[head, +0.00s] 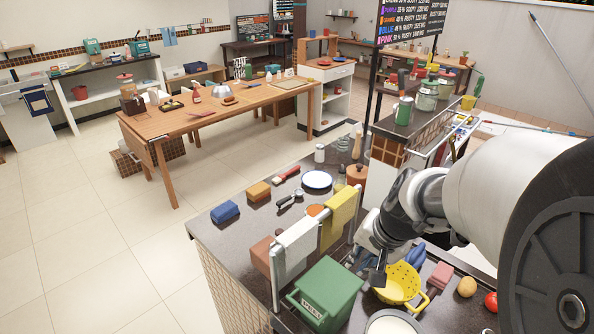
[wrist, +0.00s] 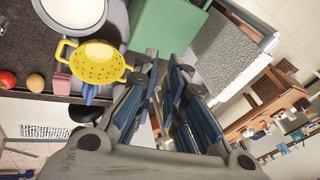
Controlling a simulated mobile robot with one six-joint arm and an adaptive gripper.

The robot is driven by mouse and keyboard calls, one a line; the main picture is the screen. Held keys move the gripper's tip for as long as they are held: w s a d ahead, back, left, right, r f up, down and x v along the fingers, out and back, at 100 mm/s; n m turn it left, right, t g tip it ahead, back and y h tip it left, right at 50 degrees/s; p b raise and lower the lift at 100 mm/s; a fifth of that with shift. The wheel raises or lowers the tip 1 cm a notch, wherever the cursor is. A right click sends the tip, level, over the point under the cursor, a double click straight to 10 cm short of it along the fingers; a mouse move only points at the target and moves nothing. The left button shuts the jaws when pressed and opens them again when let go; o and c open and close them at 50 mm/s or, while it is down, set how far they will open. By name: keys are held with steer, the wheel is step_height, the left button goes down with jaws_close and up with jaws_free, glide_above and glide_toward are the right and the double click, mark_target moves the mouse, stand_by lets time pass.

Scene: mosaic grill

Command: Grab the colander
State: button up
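The yellow colander (head: 405,287), a round bowl with small holes and loop handles, sits on the dark counter at the lower right of the head view. It also shows in the wrist view (wrist: 97,63), left of the fingers. My gripper (head: 378,278) is above the counter at the colander's left side and covers part of its rim in the head view. In the wrist view my gripper (wrist: 166,72) has its two blue-grey fingers apart with nothing between them. I cannot tell whether a finger touches the rim.
A green bin (head: 328,292) and a rail with a white towel (head: 298,245) and a yellow towel (head: 338,215) stand left of my gripper. A white-filled pan (wrist: 75,12), a potato (head: 467,287), a tomato (head: 491,301) and a pink block (head: 441,275) surround the colander closely.

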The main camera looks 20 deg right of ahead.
steer(key=d+f+m+p, duration=0.2)
steer(key=d+f+m, duration=0.2)
steer(key=d, duration=0.6)
steer(key=m+g+p, duration=0.1)
steer(key=m+p, duration=0.2)
steer(key=m, duration=0.2)
glide_toward(405, 300)
steer(key=shift+h, duration=0.4)
steer(key=b+x, duration=0.6)
steer(key=x, duration=0.4)
steer(key=shift+w+a, duration=0.1)
steer(key=shift+w+f, duration=0.15)
steer(key=shift+f, duration=0.25)
steer(key=shift+c, duration=0.6)
jaws_close()
steer(key=shift+r, duration=0.15)
